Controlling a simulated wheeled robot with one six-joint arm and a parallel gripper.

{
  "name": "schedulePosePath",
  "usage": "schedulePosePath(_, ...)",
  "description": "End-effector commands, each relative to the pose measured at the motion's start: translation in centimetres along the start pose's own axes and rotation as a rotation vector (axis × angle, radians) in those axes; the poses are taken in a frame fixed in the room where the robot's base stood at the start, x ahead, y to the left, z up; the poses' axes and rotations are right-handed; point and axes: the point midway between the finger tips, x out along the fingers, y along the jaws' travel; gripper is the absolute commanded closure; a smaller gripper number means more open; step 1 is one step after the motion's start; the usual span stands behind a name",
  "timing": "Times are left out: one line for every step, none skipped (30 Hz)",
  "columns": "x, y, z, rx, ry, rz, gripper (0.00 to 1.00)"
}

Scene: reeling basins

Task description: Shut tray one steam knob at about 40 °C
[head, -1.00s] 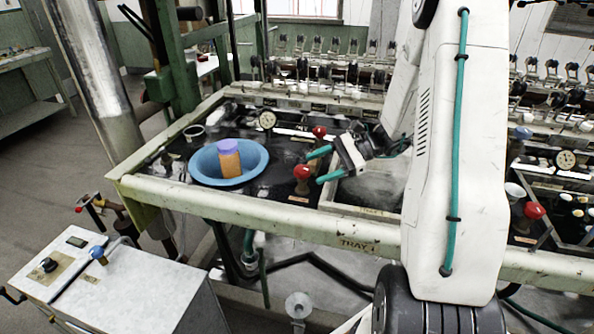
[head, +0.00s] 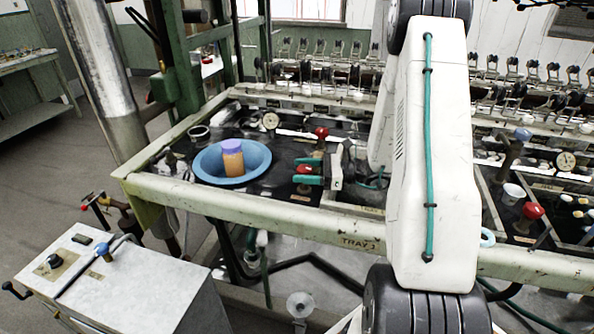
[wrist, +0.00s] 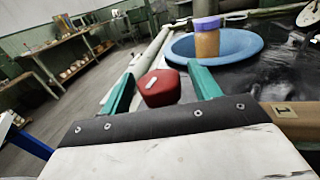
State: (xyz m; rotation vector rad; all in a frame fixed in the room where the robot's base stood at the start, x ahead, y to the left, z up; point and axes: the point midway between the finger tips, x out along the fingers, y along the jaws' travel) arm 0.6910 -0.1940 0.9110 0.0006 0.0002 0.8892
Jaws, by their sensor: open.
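Tray one (head: 262,208) has "TRAY 1" on its front rail. A red knob (head: 305,170) stands near its front, above a small plate too small to read. A second red knob (head: 321,132) stands farther back. I cannot read which is the steam knob. My gripper (head: 300,171) is open, its teal fingers on either side of the front knob. In the wrist view the knob (wrist: 158,88) sits between the spread fingers, with a gap on the left; contact on the right is unclear. A round dial gauge (head: 270,121) stands at the back; its reading is too small to tell.
A blue basin (head: 258,158) holding an orange jar with a purple lid (head: 232,158) sits left of the knobs. A white cabinet (head: 140,290) with a blue-knobbed lever stands front left. Another red knob (head: 532,210) and gauge (head: 566,160) are on the right.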

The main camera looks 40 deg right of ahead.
Motion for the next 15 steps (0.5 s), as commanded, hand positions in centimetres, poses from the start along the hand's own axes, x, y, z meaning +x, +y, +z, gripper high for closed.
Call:
schedulePosePath(0.7, 0.1, 0.0, 0.0, 0.0, 0.003, 0.38)
schedulePosePath(1.0, 0.0, 0.0, 0.0, 0.0, 0.002, 0.38)
schedulePosePath(1.3, 0.1, 0.0, 0.0, 0.0, 0.002, 0.38)
schedulePosePath(1.5, 0.1, 0.0, 0.0, 0.0, 0.002, 0.38)
schedulePosePath(1.7, 0.1, 0.0, 0.0, 0.0, 0.003, 0.38)
schedulePosePath(1.8, 0.1, 0.0, 0.0, 0.0, 0.002, 0.38)
schedulePosePath(1.9, 0.1, 0.0, 0.0, 0.0, 0.002, 0.38)
schedulePosePath(1.9, 0.1, 0.0, 0.0, 0.0, 0.001, 0.38)
schedulePosePath(2.0, 0.0, 0.0, 0.0, 0.0, 0.001, 0.38)
schedulePosePath(2.0, 0.0, 0.0, 0.0, 0.0, 0.001, 0.38)
schedulePosePath(1.9, 0.0, 0.0, 0.0, 0.0, 0.001, 0.38)
schedulePosePath(1.9, 0.0, 0.0, -0.001, 0.0, 0.001, 0.38)
schedulePosePath(1.9, 0.0, 0.0, 0.0, 0.0, 0.001, 0.38)
schedulePosePath(1.9, 0.0, 0.0, -0.001, 0.0, 0.001, 0.38)
schedulePosePath(1.9, 0.0, 0.0, 0.0, 0.0, 0.001, 0.49)
